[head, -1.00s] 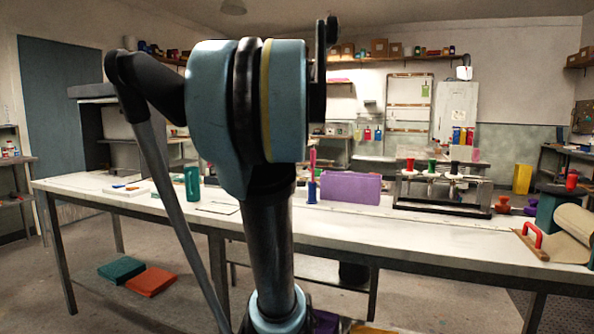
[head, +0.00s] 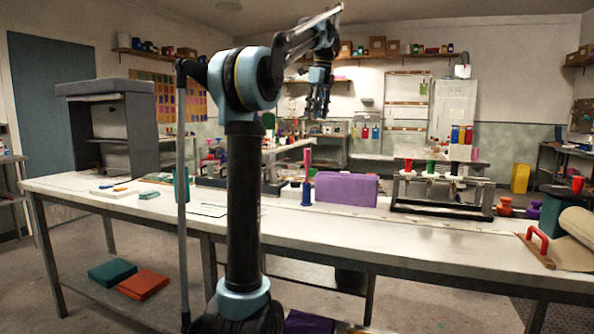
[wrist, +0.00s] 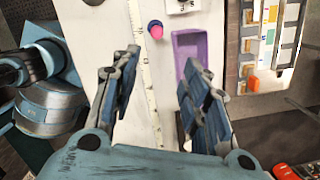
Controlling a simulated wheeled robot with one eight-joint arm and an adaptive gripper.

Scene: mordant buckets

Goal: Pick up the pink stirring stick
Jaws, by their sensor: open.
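The pink stirring stick (head: 307,160) stands upright on the long white table, its lower end in a small blue holder (head: 306,193). In the wrist view the stick (wrist: 156,31) is seen end-on as a pink disc with blue at its edge. My gripper (head: 317,112) is raised high above the table, pointing down, with its fingers apart. In the wrist view the open, empty fingers (wrist: 160,68) point toward the stick, which lies beyond the tips and is not touched.
A purple bin (head: 346,190) stands just right of the blue holder. A dark rack with coloured funnels (head: 442,190) is farther right. A teal cup (head: 181,190) stands to the left, partly behind my arm. The table (head: 420,240) is clear in front of the bin.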

